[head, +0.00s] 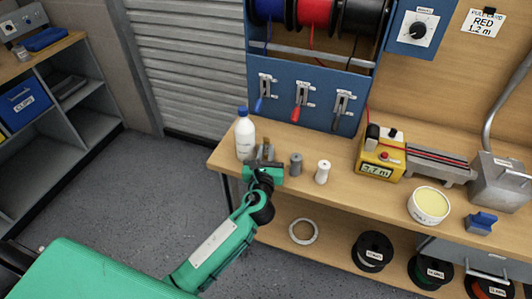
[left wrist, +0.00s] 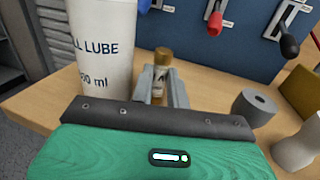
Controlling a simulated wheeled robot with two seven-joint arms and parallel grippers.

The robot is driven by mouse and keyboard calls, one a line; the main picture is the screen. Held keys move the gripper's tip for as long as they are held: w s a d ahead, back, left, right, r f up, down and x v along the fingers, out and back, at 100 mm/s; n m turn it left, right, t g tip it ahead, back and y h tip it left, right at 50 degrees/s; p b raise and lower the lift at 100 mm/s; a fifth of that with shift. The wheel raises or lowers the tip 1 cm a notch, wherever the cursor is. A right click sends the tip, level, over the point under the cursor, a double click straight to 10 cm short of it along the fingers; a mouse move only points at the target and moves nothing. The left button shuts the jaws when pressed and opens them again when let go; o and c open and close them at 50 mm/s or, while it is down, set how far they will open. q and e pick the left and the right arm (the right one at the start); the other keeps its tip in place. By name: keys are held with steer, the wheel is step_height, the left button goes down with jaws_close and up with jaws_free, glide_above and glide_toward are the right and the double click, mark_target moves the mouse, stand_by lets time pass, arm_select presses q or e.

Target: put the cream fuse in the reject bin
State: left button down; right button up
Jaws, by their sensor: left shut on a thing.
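My left gripper (head: 264,154) is at the left end of the wooden bench, just right of a white bottle. Its grey fingers also show in the left wrist view (left wrist: 161,88). In the head view the fuse is mostly hidden. I can read no reject label on any container. My right gripper is not in view.
The lube bottle (head: 245,135) stands close left of the gripper. A grey cylinder (head: 296,164) and a white one (head: 322,172) stand to the right. Further right are a yellow meter (head: 381,158), a round tub (head: 430,221) and a grey metal box (head: 499,181). A blue lever panel stands behind.

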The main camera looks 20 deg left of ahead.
arm_select(q)
steer(key=shift+f, duration=0.15)
steer(key=c, duration=1.4)
jaws_free()
steer(key=shift+o, duration=0.2)
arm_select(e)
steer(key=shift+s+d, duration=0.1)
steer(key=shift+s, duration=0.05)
